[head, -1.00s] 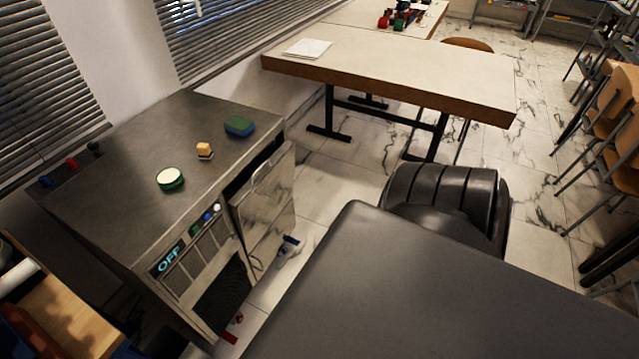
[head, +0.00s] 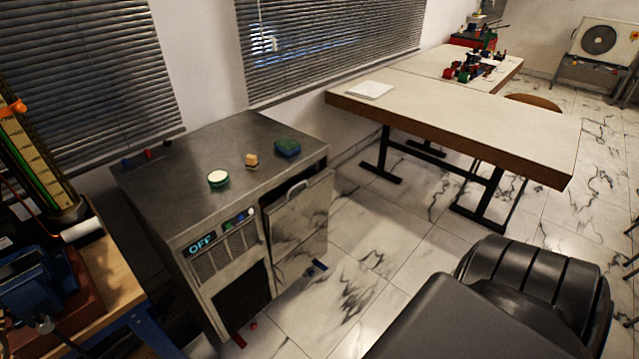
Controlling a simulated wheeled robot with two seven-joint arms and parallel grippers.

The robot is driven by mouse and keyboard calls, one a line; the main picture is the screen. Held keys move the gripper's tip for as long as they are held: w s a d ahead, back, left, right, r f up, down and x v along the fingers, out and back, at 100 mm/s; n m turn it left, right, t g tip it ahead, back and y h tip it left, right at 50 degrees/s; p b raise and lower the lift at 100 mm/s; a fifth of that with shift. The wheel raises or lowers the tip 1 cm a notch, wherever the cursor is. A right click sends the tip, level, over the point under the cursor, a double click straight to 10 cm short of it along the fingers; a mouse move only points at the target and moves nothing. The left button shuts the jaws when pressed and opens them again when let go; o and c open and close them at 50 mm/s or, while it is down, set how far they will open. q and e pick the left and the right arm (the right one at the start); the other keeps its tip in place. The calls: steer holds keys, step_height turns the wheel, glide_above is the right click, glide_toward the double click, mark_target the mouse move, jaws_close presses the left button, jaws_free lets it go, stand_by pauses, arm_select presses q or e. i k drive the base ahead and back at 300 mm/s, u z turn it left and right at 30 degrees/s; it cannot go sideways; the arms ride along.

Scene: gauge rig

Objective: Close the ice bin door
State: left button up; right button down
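The ice bin door (head: 301,229) is a shiny metal panel on the right part of the ice machine's front. It stands open, swung out at an angle, with a dark gap between it and the cabinet. A handle (head: 297,190) shows near its upper edge. The steel ice machine (head: 185,168) has a lit "OFF" display (head: 201,244) on its front. The inside of the bin is mostly hidden. Neither of my grippers is in view.
Small items, including a round green-and-white one (head: 218,180), sit on the machine's top. A workbench (head: 120,296) stands at left and a long table (head: 470,125) behind. Open marble floor (head: 365,255) lies right of the door.

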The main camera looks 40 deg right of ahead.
mark_target(290, 221)
steer(key=z, duration=1.6)
steer(key=i, duration=0.95)
steer(key=u, duration=1.8)
